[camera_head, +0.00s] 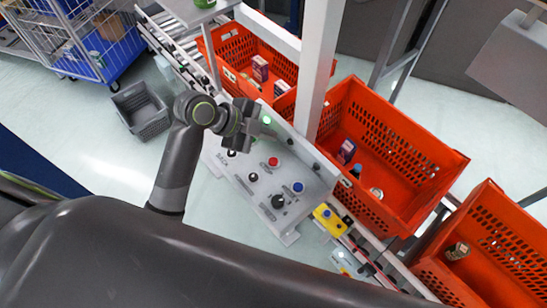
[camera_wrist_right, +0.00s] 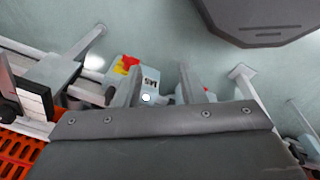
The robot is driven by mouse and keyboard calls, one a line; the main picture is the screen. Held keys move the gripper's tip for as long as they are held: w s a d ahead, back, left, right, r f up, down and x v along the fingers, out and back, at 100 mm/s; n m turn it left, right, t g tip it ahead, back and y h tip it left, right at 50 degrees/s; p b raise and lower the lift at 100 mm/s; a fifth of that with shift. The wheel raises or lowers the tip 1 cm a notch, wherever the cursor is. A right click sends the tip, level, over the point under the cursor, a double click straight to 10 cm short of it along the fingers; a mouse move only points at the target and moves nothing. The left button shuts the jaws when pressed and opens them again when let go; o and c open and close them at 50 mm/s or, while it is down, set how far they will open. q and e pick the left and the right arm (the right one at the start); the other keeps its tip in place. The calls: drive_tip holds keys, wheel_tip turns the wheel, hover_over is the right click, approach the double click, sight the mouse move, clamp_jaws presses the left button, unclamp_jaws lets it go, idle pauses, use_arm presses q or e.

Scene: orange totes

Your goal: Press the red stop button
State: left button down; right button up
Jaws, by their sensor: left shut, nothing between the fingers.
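The red stop button (camera_head: 273,161) sits on a light grey sloped control panel (camera_head: 240,170) in the head view. A blue button (camera_head: 298,187), a green-lit button (camera_head: 266,119) and black knobs (camera_head: 278,201) share the panel. My left gripper (camera_head: 243,142) is shut and empty over the panel's upper left part, up and left of the red button. Its fingertips are hard to make out, and the red button is uncovered. My right gripper (camera_wrist_right: 160,70) shows in the right wrist view with two fingers apart and nothing held between them.
Orange totes (camera_head: 425,152) stand right of the panel on a roller conveyor, near a white post (camera_head: 318,70). A yellow box with a button (camera_head: 331,218) is beside the panel's lower right. A grey crate (camera_head: 141,112) and blue-based cart (camera_head: 100,50) are left.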

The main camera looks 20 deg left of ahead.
sight(269, 162)
use_arm(q)
drive_tip(key=shift+w+d+r+m, duration=0.1)
drive_tip(key=shift+d+r+m, duration=0.1)
drive_tip(key=shift+r+m, duration=0.1)
drive_tip(key=shift+f, duration=0.1)
wheel_tip(269, 162, down, 9)
drive_tip(key=b, duration=0.7)
drive_tip(key=shift+b, duration=0.35)
idle(1.6)
drive_tip(key=shift+f, duration=0.3)
drive_tip(key=shift+f+b, duration=0.5)
drive_tip(key=shift+b, duration=0.1)
idle(0.4)
drive_tip(key=shift+r, duration=0.1)
drive_tip(key=shift+r+p, duration=0.8)
drive_tip(key=shift+r, duration=0.05)
